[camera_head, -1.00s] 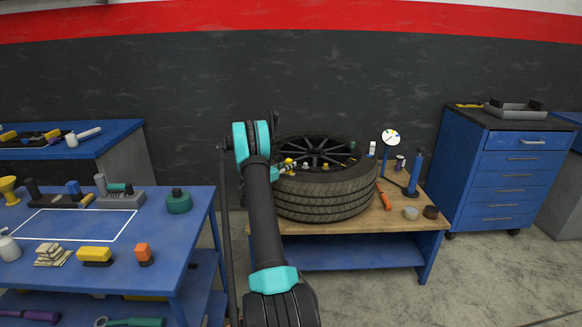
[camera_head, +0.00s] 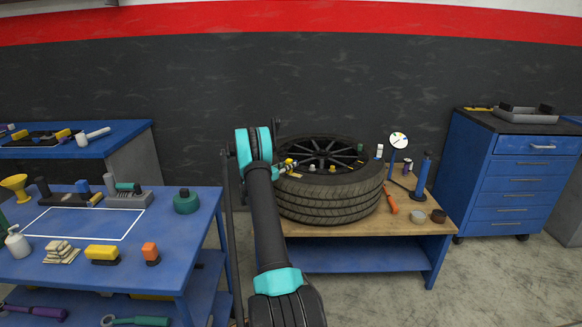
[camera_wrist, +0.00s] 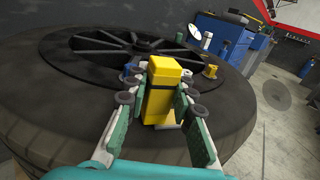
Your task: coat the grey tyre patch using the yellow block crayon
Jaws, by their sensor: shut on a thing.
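My gripper (camera_wrist: 158,104) is shut on the yellow block crayon (camera_wrist: 163,78), a yellow block with a dark band, held upright between the fingers. In the head view the crayon (camera_head: 290,162) is small, at the left part of the top tyre's upper face. The top tyre (camera_wrist: 55,105) lies flat with its dark spoked wheel (camera_wrist: 110,42) facing up; it also shows in the head view (camera_head: 345,188). The crayon's lower end is over the sidewall; whether it touches is unclear. I cannot make out the grey patch; the crayon and fingers hide the rubber below them.
Small items, including a yellow one (camera_wrist: 210,71), sit around the wheel. The tyre stack rests on a wooden-topped bench (camera_head: 330,231) with a blue pump (camera_head: 421,177) and an orange-handled tool (camera_head: 390,199). A cluttered blue table (camera_head: 85,226) is left. A blue drawer cabinet (camera_head: 515,185) is right.

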